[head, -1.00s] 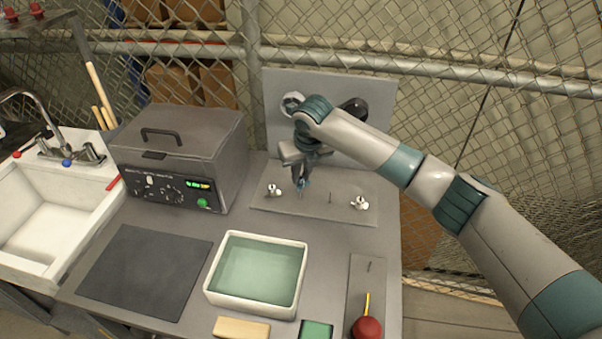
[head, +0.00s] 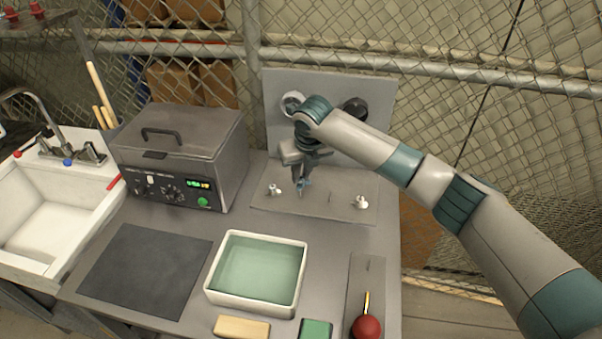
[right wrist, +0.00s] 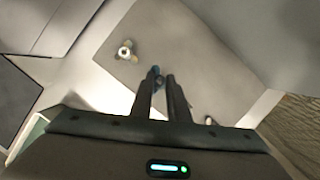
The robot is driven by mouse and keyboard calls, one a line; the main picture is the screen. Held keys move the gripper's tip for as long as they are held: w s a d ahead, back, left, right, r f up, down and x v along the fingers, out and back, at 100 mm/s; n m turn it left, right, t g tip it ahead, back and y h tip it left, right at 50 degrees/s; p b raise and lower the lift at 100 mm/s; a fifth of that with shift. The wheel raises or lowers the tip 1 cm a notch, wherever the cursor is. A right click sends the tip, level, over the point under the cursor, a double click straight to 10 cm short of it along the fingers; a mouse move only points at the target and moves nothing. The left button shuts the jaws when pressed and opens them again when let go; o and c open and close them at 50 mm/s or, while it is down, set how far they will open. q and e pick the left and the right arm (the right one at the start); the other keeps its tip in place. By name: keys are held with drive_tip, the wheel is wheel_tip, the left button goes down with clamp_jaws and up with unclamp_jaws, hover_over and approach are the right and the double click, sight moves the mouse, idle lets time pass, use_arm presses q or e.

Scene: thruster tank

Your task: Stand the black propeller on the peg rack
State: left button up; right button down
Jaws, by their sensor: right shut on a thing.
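The peg rack (head: 345,214) is a flat grey plate at the back of the bench, with a thin bare peg (head: 330,197) right of its middle. A pale-hubbed propeller (head: 274,190) stands at its left and another (head: 360,202) at its right. The left one also shows in the right wrist view (right wrist: 125,51). My right gripper (head: 301,186) points down over the plate, between the left propeller and the bare peg. It is shut on a small dark, bluish piece (right wrist: 156,72), mostly hidden by the fingers. I cannot tell its shape, or whether it touches the plate. My left gripper is out of view.
An upright grey panel (head: 330,82) with two round fittings stands behind the plate. A grey control box (head: 180,155) is at left, a water tray (head: 300,262) in front. A red bulb (head: 367,327) lies on a narrow strip at front right. The dark mat (head: 145,270) is clear.

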drive_tip(key=shift+f+b, duration=0.6)
drive_tip(key=shift+f, duration=1.75)
idle(2.0)
drive_tip(key=c, duration=1.6)
unclamp_jaws()
drive_tip(key=shift+r, duration=0.15)
drive_tip(key=shift+r+p, duration=3.3)
drive_tip(key=shift+r, duration=0.6)
drive_tip(key=shift+s+f, duration=0.1)
